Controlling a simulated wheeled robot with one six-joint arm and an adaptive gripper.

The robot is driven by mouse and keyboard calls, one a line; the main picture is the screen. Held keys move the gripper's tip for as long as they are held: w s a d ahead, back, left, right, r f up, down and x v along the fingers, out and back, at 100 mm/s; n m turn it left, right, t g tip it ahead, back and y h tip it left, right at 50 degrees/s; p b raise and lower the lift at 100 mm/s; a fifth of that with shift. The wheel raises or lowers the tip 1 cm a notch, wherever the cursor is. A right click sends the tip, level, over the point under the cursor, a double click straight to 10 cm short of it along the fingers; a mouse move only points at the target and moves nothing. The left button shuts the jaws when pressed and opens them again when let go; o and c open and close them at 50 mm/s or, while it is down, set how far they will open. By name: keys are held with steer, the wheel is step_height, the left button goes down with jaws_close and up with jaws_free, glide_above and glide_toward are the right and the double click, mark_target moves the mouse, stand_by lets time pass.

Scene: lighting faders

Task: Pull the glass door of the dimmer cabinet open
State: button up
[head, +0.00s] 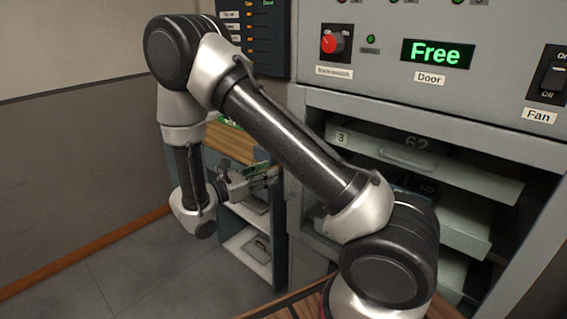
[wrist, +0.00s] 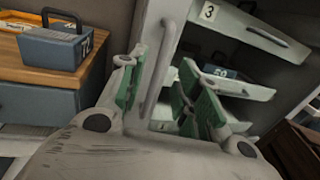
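The grey dimmer cabinet (head: 300,165) stands at the right in the head view, with its modules showing in the front opening. The glass pane itself is hard to make out. A vertical grey bar handle (wrist: 159,68) shows in the wrist view at the cabinet's front left side. My gripper (head: 270,175) is at the cabinet's left edge in the head view. In the wrist view my gripper (wrist: 160,88) has its green-padded fingers apart, with the handle between them in the picture. A gap shows at the right finger; contact on the left is unclear.
Tilted modules, one marked 3 (wrist: 250,30), stick out inside the cabinet. A display (head: 437,52) above reads "Free" over a "Door" label. A wood-topped side unit (head: 235,145) stands left of the cabinet, carrying a grey-blue box (wrist: 55,50). Floor (head: 150,270) at left is clear.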

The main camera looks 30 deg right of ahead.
steer(key=w+d, duration=0.1)
steer(key=d, duration=0.6)
steer(key=shift+w+d, duration=0.15)
steer(key=shift+d, duration=0.1)
jaws_close()
